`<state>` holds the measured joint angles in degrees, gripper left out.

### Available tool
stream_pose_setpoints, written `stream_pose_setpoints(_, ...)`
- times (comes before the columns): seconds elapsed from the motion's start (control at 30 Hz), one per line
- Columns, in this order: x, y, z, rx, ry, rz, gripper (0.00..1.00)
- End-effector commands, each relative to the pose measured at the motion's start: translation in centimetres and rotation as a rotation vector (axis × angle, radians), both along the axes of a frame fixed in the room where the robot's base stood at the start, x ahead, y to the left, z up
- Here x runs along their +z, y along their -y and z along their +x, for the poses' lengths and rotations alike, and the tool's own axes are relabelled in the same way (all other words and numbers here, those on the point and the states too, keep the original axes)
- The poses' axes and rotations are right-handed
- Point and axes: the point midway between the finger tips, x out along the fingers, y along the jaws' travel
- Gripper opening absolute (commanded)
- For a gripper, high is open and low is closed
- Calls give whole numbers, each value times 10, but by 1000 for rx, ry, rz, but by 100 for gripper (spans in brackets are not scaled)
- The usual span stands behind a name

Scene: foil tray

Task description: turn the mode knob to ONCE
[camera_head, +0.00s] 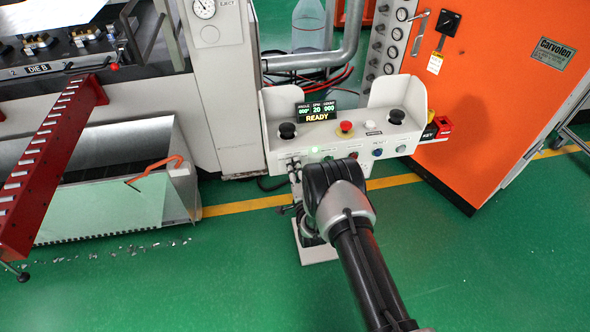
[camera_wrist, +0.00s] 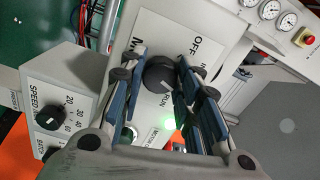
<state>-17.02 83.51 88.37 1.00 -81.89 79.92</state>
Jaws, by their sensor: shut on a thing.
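The mode knob (camera_wrist: 160,74) is a round black knob on a pale label plate in the wrist view. Around it I read OFF at the upper right, part of a word starting with IN on the right, and RUN below. My gripper (camera_wrist: 161,70) is shut on the knob, with a blue-padded finger on either side. The knob's pointer cannot be made out, and ONCE is not legible. In the head view my wrist hides the knob at the front of the white control console (camera_head: 275,135). The console's display (camera_head: 317,112) reads READY.
A SPEED knob (camera_wrist: 47,117) sits beside my left finger. A green lamp (camera_wrist: 168,123) glows close below the mode knob. A red emergency button (camera_head: 345,128) and two black buttons are on the console top. An orange cabinet (camera_head: 500,90) stands right; green floor is clear in front.

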Motion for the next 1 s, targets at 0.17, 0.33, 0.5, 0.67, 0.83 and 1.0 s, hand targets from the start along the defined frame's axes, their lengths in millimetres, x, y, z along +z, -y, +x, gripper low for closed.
stream_pose_setpoints(0.17,-1,0,-1,2,-2,-1,6)
stream_pose_setpoints(0.33,-1,0,-1,2,-2,-2,34)
stream_pose_setpoints(0.5,-1,0,0,1,-1,-1,45)
stream_pose_setpoints(0.67,0,0,0,1,-1,-1,51)
stream_pose_setpoints(0.83,0,0,0,0,0,-1,51)
stream_pose_setpoints(1.0,-1,2,-6,1,-2,-2,51)
